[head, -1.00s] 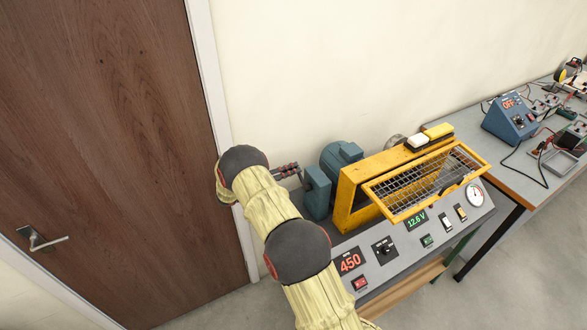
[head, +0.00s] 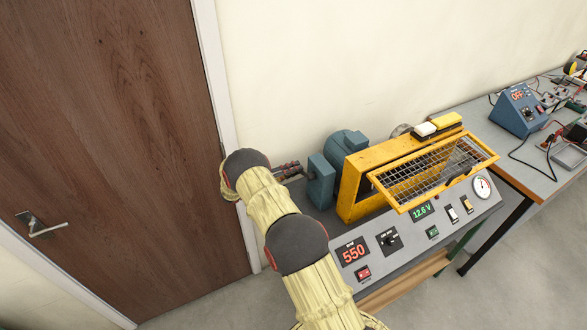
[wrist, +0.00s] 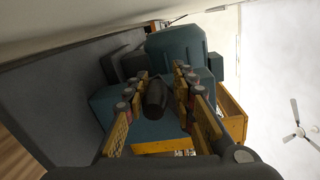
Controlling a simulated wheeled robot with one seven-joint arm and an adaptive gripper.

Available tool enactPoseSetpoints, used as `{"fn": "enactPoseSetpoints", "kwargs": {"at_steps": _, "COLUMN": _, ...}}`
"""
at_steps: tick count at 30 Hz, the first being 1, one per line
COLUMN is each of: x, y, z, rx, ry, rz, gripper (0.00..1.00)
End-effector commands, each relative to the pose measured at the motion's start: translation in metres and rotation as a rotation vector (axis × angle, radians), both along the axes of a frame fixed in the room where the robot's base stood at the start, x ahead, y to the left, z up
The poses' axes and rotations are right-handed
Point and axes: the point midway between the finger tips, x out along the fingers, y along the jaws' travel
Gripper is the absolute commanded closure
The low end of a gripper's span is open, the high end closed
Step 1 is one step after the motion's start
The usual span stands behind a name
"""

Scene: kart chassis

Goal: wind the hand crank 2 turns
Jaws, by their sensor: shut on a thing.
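The hand crank's dark grip (wrist: 156,93) stands between my fingers in the wrist view. My gripper (wrist: 160,98) is shut on it, with one yellow and dark finger at each side. In the head view my gripper (head: 290,170) is at the left end of the bench unit, beside the teal gear housing (head: 320,182). My own arm hides most of the crank there, so its arm angle cannot be told. The red display (head: 354,250) on the sloped panel reads 550, and the green display (head: 422,211) reads 12.6 V.
A yellow guard frame with wire mesh (head: 435,174) is just right of the gear housing. A teal motor (head: 345,143) sits behind it. A brown door (head: 110,130) and cream wall are close on the left and behind. A second bench (head: 510,165) stands right.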

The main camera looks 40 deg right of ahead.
Motion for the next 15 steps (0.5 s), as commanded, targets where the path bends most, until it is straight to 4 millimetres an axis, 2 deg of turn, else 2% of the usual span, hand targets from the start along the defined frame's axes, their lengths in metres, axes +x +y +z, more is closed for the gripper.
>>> {"fn": "enactPoseSetpoints", "kwargs": {"at_steps": 1, "x": -0.007, "y": 0.002, "z": -0.012, "rx": 0.015, "ry": 0.039, "rz": -0.008, "gripper": 1.00}}
{"fn": "enactPoseSetpoints", "kwargs": {"at_steps": 3, "x": -0.009, "y": 0.003, "z": -0.015, "rx": 0.025, "ry": 0.080, "rz": -0.008, "gripper": 1.00}}
{"fn": "enactPoseSetpoints", "kwargs": {"at_steps": 15, "x": -0.015, "y": 0.004, "z": -0.024, "rx": 0.023, "ry": 0.081, "rz": -0.009, "gripper": 1.00}}
